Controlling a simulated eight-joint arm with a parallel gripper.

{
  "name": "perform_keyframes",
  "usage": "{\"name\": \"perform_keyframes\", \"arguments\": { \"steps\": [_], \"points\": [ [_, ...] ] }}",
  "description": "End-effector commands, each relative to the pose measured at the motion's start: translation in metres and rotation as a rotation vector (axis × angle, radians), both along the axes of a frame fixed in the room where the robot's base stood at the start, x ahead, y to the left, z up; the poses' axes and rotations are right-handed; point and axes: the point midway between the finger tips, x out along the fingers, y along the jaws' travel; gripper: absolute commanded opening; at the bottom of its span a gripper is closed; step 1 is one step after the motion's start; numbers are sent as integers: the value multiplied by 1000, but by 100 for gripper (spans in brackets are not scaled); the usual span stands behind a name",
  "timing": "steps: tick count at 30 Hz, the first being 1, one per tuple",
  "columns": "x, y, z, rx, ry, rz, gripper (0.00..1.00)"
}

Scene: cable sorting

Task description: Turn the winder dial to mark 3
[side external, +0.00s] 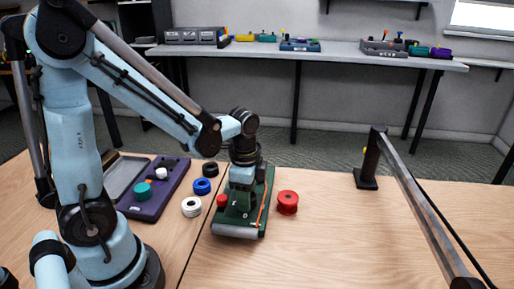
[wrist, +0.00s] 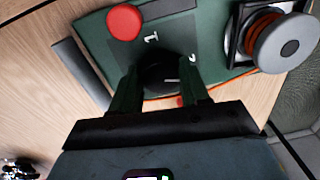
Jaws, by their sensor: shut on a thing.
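The green winder (side external: 226,217) sits on the table in the side external view, under my gripper (side external: 243,200). In the wrist view its green panel (wrist: 205,32) carries a black dial (wrist: 157,72) with a white pointer line that points to the right of the picture. My gripper (wrist: 160,82) is shut on the dial, one green finger on either side. A numeral 1 shows just beyond the dial. Another mark at its upper right is too small to read. A red button (wrist: 125,22) stands left of the numeral. The fingers hide part of the dial's surroundings; I see no mark 3.
A grey-capped spool (wrist: 286,45) with orange cable is at the winder's right in the wrist view. A red spool (side external: 288,203) stands right of the winder; black, blue and white (side external: 192,207) spools stand left, beside a purple board (side external: 150,205). The table's right is mostly clear.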

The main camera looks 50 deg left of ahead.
Motion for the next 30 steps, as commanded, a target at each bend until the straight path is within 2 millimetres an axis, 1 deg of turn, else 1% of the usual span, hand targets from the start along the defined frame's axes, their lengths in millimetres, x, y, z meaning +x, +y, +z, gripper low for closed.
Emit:
{"name": "perform_keyframes", "arguments": {
  "steps": [30],
  "points": [
    [1,2,0,1,0,-956,15]
  ]
}}
